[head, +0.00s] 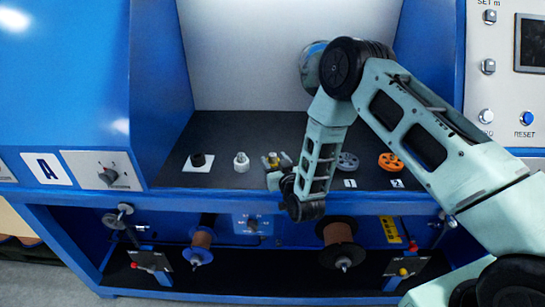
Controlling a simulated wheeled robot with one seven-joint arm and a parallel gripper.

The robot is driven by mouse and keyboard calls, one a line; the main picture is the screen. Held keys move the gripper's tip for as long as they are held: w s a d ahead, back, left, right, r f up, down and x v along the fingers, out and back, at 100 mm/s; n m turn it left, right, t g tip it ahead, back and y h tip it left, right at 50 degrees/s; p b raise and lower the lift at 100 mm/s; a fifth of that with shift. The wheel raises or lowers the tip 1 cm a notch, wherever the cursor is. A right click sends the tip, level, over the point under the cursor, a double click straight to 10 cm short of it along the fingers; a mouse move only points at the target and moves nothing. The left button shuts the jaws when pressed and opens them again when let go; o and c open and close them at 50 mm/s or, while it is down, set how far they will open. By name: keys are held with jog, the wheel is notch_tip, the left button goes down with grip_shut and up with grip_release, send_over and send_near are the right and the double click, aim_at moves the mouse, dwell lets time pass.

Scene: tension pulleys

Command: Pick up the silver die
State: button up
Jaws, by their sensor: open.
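A small silver-white, stepped round piece (241,162), which looks like the silver die, stands upright on the dark bench top, left of my gripper. My gripper (276,160) is low over the bench, with its two fingers apart. A small gold-coloured piece (274,158) shows at the fingers; I cannot tell whether it touches them. My wrist hides part of the bench just right of the fingers. A clear gap shows between my gripper and the silver piece.
A black round piece (198,160) sits on a white square at the left. A grey pulley (347,162) and an orange pulley (390,163) lie right of my arm. Blue walls (160,90) flank the recess. Wire spools (340,240) hang below the bench edge.

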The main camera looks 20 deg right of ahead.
grip_shut()
jog(key=shift+r, duration=0.1)
notch_tip(320, 180, up, 10)
jog(key=b, duration=0.2)
dwell(0.6)
